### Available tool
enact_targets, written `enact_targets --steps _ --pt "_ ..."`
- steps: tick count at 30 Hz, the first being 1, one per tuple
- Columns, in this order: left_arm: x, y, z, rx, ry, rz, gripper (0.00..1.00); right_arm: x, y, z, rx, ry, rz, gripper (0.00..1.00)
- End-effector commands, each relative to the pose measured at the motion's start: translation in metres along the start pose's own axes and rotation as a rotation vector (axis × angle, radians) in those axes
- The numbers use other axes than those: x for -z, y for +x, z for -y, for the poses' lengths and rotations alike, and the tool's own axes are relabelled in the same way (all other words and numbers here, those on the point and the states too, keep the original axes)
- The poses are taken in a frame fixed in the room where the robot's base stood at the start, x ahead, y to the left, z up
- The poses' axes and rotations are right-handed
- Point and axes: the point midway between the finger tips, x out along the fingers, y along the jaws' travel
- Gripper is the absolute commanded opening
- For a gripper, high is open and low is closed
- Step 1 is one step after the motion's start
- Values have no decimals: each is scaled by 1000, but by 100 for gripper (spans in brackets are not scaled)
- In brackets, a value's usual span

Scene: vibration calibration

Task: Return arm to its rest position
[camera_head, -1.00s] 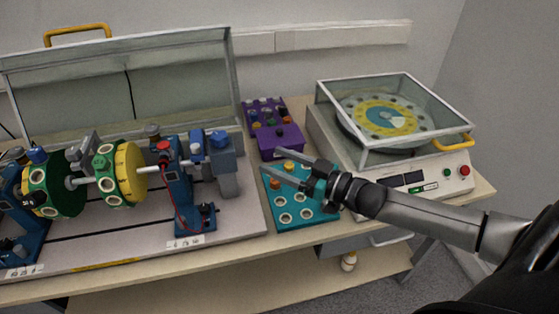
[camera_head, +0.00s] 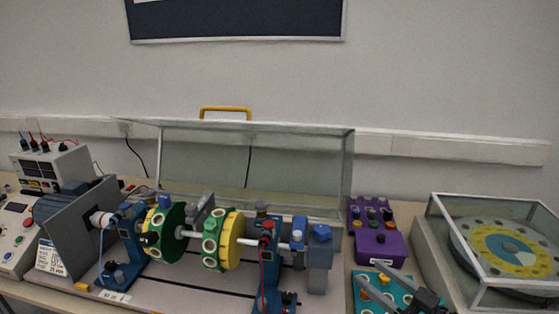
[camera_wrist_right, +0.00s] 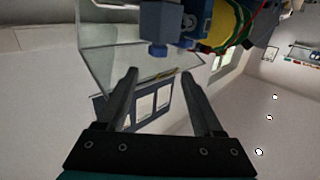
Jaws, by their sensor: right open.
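My right gripper (camera_head: 372,276) is at the bottom edge of the head view, its arm mostly cut off by the frame. Its two fingers are apart and point left over the teal tray (camera_head: 361,303). In the right wrist view the open fingers (camera_wrist_right: 160,75) have nothing between them. The shaft rig with its green and yellow discs (camera_head: 224,243) stands left of the gripper. My left arm and gripper do not show.
A purple box (camera_head: 374,244) with knobs is behind the tray. A balancing unit with a clear cover (camera_head: 447,208) stands to the right. The rig's raised clear lid (camera_head: 300,165) is behind the discs. A white instrument (camera_head: 62,165) and a control panel (camera_head: 12,235) are at left.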

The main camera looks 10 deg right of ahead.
Motion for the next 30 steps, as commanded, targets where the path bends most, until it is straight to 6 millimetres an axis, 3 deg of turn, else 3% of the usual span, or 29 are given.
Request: enact_targets --steps 7,14,21,30 --pt "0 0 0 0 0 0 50 -45 5 46 -82 26 198 68" --pt "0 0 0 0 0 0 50 -81 -10 88 -166 37 444 68" --pt "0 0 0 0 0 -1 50 -103 -49 124 -238 60 719 68" --pt "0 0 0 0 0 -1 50 -111 -112 160 -289 121 1029 68"
